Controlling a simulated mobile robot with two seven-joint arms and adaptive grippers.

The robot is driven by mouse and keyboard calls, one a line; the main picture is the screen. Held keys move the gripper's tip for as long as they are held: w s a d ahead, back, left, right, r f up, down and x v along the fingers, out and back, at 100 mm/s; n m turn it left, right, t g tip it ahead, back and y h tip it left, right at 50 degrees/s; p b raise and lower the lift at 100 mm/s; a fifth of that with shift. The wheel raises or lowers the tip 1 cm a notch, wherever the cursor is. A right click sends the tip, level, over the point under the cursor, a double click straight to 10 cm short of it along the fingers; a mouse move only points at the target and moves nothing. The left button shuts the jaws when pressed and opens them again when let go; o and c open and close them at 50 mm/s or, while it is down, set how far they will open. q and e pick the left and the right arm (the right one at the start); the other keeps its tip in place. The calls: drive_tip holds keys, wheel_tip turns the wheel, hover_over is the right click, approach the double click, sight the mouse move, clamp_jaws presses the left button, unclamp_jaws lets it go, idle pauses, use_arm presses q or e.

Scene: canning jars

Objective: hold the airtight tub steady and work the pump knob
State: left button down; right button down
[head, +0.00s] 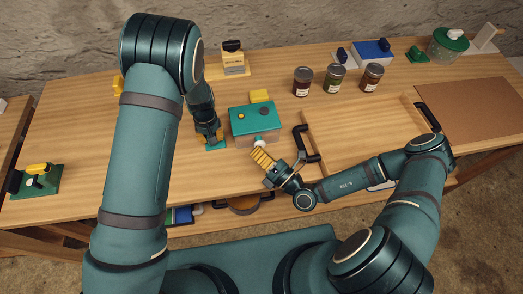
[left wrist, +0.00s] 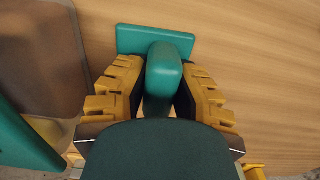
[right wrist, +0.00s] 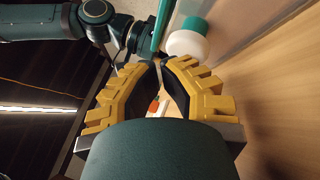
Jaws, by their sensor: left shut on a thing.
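The airtight tub (head: 243,131) stands near the table's front edge, with clear walls and a teal lid (head: 240,117). A white round knob (head: 258,141) is on its front side; it also shows in the right wrist view (right wrist: 188,46), with a teal part behind it. My left gripper (head: 211,138) is shut on a green upright block (left wrist: 163,72) with a flat green plate (left wrist: 128,38), just left of the tub. My right gripper (head: 259,153) is near the white knob. In the right wrist view its fingertips (right wrist: 160,64) nearly meet, with nothing held; the knob lies beyond them, apart.
A black handle (head: 305,142) stands right of the tub. Several filled jars (head: 335,79) stand behind it to the right. A brown board (head: 470,105) lies at the right.

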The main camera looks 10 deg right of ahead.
drive_tip(key=shift+s, duration=0.15)
drive_tip(key=shift+s+d, duration=0.1)
drive_tip(key=shift+s, duration=1.4)
drive_tip(key=shift+s, duration=2.5)
drive_tip(key=shift+d, duration=0.1)
drive_tip(key=s, duration=0.3)
drive_tip(key=shift+s+d, duration=0.1)
drive_tip(key=shift+s, duration=0.25)
drive_tip(key=shift+w+a, duration=0.2)
drive_tip(key=shift+w, duration=4.2)
